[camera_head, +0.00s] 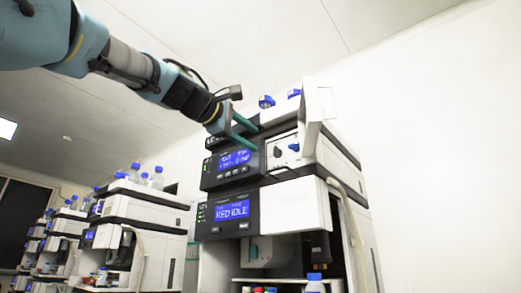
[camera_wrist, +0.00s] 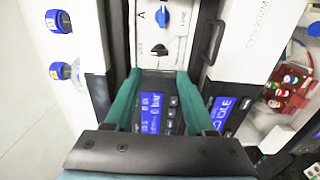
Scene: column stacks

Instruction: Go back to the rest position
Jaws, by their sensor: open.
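My gripper (camera_head: 250,137) is raised at the upper front of the nearest column stack (camera_head: 268,210), reaching in from the upper left. Its two green fingers are apart with nothing held between them. In the wrist view my gripper (camera_wrist: 158,80) points at the stack's front, and a blue display and a panel with a blue knob (camera_wrist: 162,17) and a black knob show between and beyond the fingers. The upper display (camera_head: 237,159) is just below the fingers in the head view. I cannot tell whether the fingers touch the stack.
An open white door or panel (camera_head: 318,110) juts up right of my gripper. Blue-capped bottles (camera_head: 266,102) stand on top of the stack. A red rack with vials (camera_wrist: 290,85) shows at right in the wrist view. More stacks (camera_head: 135,215) stand at left. The air at upper right is clear.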

